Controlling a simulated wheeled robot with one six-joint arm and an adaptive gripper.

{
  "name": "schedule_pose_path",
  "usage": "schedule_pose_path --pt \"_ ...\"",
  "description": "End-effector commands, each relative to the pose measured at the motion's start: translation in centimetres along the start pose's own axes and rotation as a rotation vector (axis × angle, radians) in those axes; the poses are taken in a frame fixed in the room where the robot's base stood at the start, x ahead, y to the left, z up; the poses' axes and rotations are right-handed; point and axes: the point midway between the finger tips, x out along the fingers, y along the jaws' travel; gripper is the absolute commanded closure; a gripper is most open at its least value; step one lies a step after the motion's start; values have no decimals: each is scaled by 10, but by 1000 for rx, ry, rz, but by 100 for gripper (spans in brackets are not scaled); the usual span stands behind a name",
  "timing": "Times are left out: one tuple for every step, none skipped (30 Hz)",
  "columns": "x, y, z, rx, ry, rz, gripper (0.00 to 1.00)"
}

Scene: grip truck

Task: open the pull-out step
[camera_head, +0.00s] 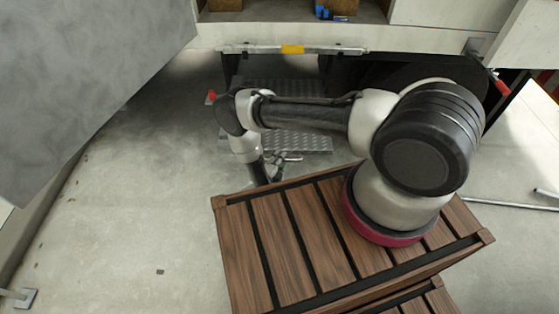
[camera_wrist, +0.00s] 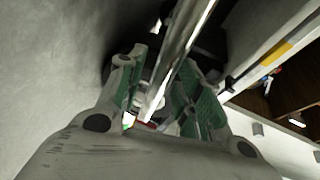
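The pull-out step (camera_head: 306,143) shows in the head view as grey patterned metal plates under the truck, partly hidden by my arm. My gripper (camera_head: 286,160) is low, at the near edge of the lower plate. In the wrist view, my gripper (camera_wrist: 163,88) has its green-padded fingers apart. A shiny metal bar (camera_wrist: 187,38) runs lengthwise between them in the picture. I see no clear closure on it, and cannot tell whether it touches a finger.
A rail with a yellow mark (camera_head: 292,49) runs along the truck's lower edge above the step. A large grey panel (camera_head: 75,75) hangs at the left. A red-tipped lever (camera_head: 499,85) is at the right. The floor at lower left is mostly clear.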

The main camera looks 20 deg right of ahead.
Motion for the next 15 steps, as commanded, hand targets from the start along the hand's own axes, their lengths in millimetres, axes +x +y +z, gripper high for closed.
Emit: schedule_pose_path --pt "0 0 0 0 0 0 76" --pt "0 0 0 0 0 0 81" --pt "0 0 0 0 0 0 88" --pt "0 0 0 0 0 0 94" --pt "0 0 0 0 0 0 99" --pt "0 0 0 0 0 0 100" --pt "0 0 0 0 0 0 100" --pt "0 0 0 0 0 0 100" --pt "0 0 0 0 0 0 100" --pt "0 0 0 0 0 0 100" --pt "0 0 0 0 0 0 100" --pt "-2 0 0 -1 -1 1 100" --pt "-4 1 -1 -1 -1 1 100" --pt "-8 2 -2 -2 -2 1 100" --pt "-14 4 -4 -3 -4 2 100"
